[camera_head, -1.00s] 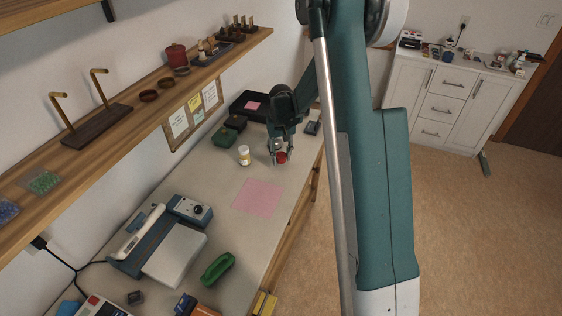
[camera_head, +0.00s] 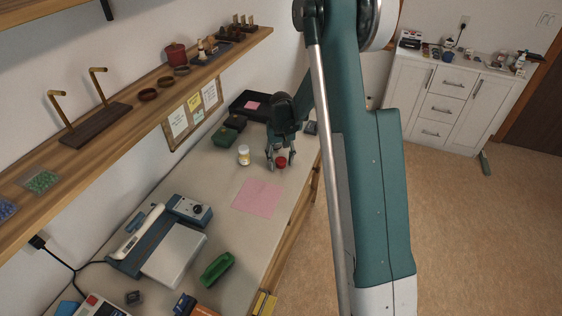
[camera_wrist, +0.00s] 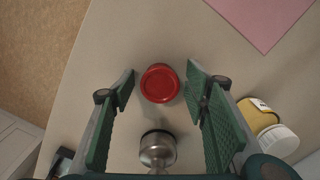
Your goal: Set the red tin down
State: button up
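The red tin (camera_head: 281,162) stands on the workbench (camera_head: 222,172) in the head view, beyond the pink sheet (camera_head: 258,198). In the wrist view the red tin (camera_wrist: 160,83) shows its round lid between my fingertips, with a gap on each side. My gripper (camera_wrist: 161,85) is open around it, and the fingers do not touch it. In the head view my gripper (camera_head: 281,163) is low over the bench at the tin. A small silver knobbed object (camera_wrist: 158,148) lies between the fingers, nearer the palm in the wrist view.
Green and dark boxes (camera_head: 224,136) and a black tray (camera_head: 250,105) lie farther back. The bench's right edge is close.

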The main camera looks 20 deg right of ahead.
aim_at(281, 160)
jog(key=shift+r, duration=0.2)
notch_tip(281, 160, up, 12)
jog(key=p, duration=0.1)
jog(key=shift+p, duration=0.35)
dwell(0.4)
dwell(0.6)
